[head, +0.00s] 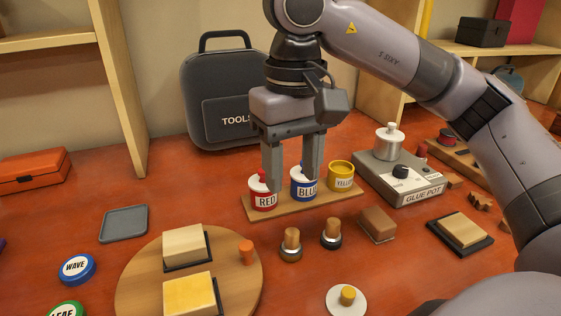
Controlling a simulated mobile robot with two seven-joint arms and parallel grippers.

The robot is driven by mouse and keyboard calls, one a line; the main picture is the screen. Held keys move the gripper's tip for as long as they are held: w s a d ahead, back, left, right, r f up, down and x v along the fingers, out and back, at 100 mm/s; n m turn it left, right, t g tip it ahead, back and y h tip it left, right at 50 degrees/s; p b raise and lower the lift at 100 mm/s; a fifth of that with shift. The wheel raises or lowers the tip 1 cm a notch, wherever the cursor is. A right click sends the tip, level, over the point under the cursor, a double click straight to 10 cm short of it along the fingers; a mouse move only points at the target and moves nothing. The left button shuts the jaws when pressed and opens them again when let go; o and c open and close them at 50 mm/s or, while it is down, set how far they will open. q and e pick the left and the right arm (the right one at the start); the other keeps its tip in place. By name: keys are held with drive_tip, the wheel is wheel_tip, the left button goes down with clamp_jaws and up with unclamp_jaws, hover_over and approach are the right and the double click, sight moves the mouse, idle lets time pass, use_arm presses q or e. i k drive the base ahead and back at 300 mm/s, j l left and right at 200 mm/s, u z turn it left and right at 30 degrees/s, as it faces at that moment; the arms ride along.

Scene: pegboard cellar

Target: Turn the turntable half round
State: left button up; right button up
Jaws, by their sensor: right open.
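The turntable (133,292) is a round wooden disc at the lower left of the head view, cut off by the bottom edge. On it are a cream block on a dark base (185,246), a yellow block on a dark base (188,294) and an upright orange peg (246,252) near its right rim. My right gripper (292,182) points down with its fingers apart and nothing seen between them but the pots behind or below. It is beyond the turntable, up and to the right, by the RED pot (263,200) and BLUE pot (303,190). My left gripper is out of view.
A wooden strip (290,212) bears the pots, with a yellow one (341,177) at right. Two wooden-topped stampers (291,250) stand close right of the turntable. A grey tray (124,223) and blue WAVE disc (77,269) lie left. The glue pot unit (408,183) stands right.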

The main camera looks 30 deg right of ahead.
sight(236, 265)
drive_tip(key=k, duration=1)
